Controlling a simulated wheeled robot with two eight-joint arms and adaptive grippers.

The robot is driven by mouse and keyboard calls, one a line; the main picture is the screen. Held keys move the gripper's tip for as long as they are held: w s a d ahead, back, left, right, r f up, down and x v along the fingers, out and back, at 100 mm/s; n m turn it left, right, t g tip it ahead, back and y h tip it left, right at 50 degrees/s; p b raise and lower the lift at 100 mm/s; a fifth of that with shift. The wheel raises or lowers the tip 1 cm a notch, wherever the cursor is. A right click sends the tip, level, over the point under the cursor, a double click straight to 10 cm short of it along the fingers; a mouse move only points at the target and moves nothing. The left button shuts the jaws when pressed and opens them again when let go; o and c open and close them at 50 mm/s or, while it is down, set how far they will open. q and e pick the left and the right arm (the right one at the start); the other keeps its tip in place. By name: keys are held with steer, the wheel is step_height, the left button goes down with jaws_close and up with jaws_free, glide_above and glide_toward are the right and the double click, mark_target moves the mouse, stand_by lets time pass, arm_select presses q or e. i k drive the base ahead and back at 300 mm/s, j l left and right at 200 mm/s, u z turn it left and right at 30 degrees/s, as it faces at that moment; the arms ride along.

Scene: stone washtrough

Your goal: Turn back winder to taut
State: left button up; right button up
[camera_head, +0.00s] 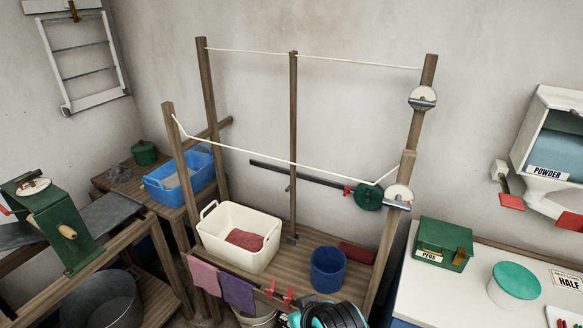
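The back winder (422,97) is a pale disc with a grey bar low across its face, on the upper right back post. The back line (330,58) runs from it past the middle post to the left back post and looks nearly straight, with a slight dip. A similar front winder (398,194) is on the shorter right front post. The front line (270,157) slopes down from the left front post and bends up near its right end. A black and teal part of my arm shows at the bottom edge. I see no gripper fingers clearly.
The bench under the frame holds a cream tub (221,246) with red cloth and a blue bucket (327,280). A green peg box (443,246) stands on the right counter. A green crank machine (55,225) is left.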

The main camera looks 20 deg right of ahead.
mark_target(421, 101)
steer(key=z, duration=1.6)
